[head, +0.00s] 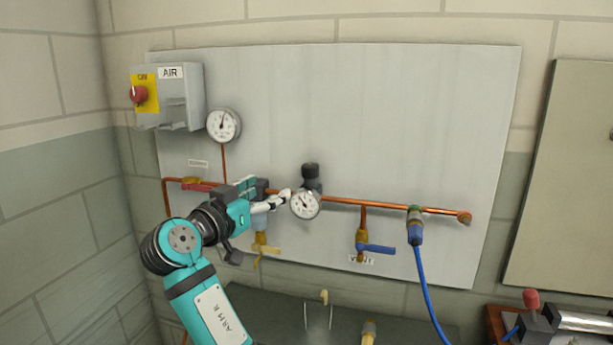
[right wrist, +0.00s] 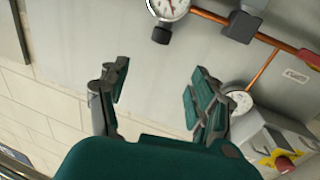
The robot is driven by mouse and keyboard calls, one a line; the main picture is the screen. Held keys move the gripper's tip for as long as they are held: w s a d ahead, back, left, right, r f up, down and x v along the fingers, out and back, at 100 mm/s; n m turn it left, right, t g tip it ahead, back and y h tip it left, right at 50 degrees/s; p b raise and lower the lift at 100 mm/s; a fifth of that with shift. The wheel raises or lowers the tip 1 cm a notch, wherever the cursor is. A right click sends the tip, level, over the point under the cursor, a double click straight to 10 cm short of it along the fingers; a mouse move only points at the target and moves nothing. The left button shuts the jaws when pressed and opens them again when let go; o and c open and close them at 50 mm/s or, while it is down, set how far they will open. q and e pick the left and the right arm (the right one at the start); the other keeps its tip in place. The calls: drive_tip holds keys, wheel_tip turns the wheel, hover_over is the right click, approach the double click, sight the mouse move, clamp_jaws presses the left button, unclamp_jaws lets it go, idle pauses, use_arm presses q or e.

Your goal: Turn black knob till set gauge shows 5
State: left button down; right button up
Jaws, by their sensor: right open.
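The black knob (head: 311,171) stands on top of the regulator on the copper pipe, above the set gauge (head: 305,204), a round white dial. The gauge's needle points toward the upper left; its numbers are too small to read. My right gripper (head: 279,201) comes in from the lower left, its tips just left of the gauge and below the knob. In the right wrist view the right gripper (right wrist: 160,88) is open with nothing between its fingers. There the knob (right wrist: 161,34) and gauge (right wrist: 170,7) appear at the top, beyond the fingertips. My left gripper is out of view.
A second gauge (head: 223,125) and the AIR switch box (head: 183,96) are at upper left. The blue vent valve (head: 376,248) and blue hose (head: 424,285) are to the right. A yellow-handled valve (head: 263,249) hangs below my gripper. The panel above the knob is clear.

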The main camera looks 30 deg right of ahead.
sight(306, 168)
drive_tip(key=p+x, duration=0.5)
drive_tip(key=x, duration=1.2)
drive_tip(key=shift+d, duration=0.1)
